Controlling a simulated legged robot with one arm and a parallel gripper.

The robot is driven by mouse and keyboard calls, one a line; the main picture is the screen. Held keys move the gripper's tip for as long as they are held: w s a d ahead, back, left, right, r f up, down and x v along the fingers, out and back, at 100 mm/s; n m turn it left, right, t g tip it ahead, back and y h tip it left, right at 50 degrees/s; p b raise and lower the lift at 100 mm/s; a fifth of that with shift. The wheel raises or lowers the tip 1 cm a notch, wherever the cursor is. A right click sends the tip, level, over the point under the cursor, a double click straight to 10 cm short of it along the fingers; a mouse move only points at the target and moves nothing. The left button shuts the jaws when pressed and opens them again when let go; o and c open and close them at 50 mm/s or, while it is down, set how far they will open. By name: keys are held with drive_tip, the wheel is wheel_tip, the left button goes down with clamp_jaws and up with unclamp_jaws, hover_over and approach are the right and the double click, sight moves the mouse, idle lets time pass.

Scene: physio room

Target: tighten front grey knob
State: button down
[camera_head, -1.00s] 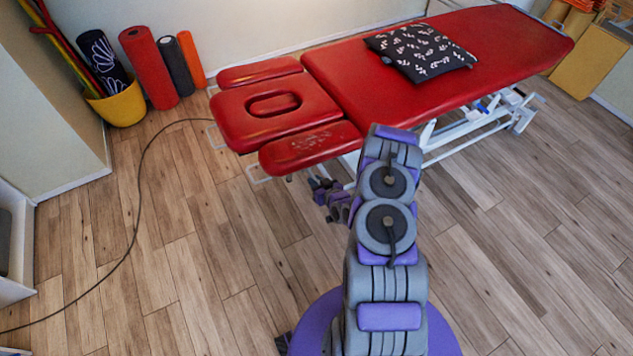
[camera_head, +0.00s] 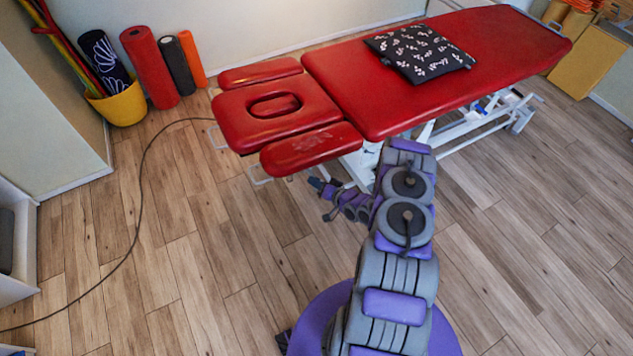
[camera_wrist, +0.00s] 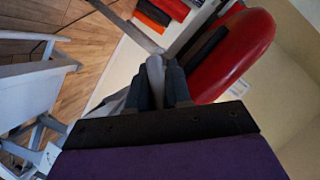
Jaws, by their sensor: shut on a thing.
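The red treatment table (camera_head: 390,90) has a face-hole headrest (camera_head: 250,133) and a red armrest pad (camera_head: 310,150) at its near end. My gripper (camera_head: 318,185) reaches under and just in front of that pad in the head view. In the wrist view my gripper (camera_wrist: 160,82) has its two dark fingers closed on a light grey piece, the front grey knob (camera_wrist: 155,68). Only a part of the knob shows between the fingers. In the head view the knob is too small to make out.
The table's white metal frame (camera_head: 470,138) stands under the bed, close to my arm. A patterned black cushion (camera_head: 420,53) lies on top. Rolled mats (camera_head: 150,68) and a yellow bucket (camera_head: 122,103) stand by the wall. A cable (camera_head: 140,190) crosses the otherwise clear left floor.

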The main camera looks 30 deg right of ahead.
drive_tip(key=m, duration=0.1)
drive_tip(key=m+y+b, duration=0.1)
drive_tip(key=m, duration=0.1)
drive_tip(key=shift+d+f+m+t+y, duration=0.2)
drive_tip(key=shift+m+t+y, duration=0.1)
drive_tip(key=shift+t, duration=0.1)
drive_tip(key=m+t, duration=0.1)
drive_tip(key=m, duration=0.1)
drive_tip(key=m+y+b, duration=0.1)
drive_tip(key=m, duration=0.1)
drive_tip(key=shift+m+t, duration=0.3)
drive_tip(key=shift+t, duration=0.1)
drive_tip(key=shift+r, duration=0.1)
drive_tip(key=c, duration=1.1)
unclamp_jaws()
drive_tip(key=shift+d, duration=0.1)
drive_tip(key=shift+s, duration=0.3)
drive_tip(key=p+v, duration=0.1)
drive_tip(key=v, duration=0.4)
drive_tip(key=p+v, duration=0.1)
drive_tip(key=v, duration=0.5)
drive_tip(key=p+v, duration=0.1)
drive_tip(key=v, duration=0.4)
drive_tip(key=shift+s+d+f, duration=0.3)
drive_tip(key=shift+d, duration=0.1)
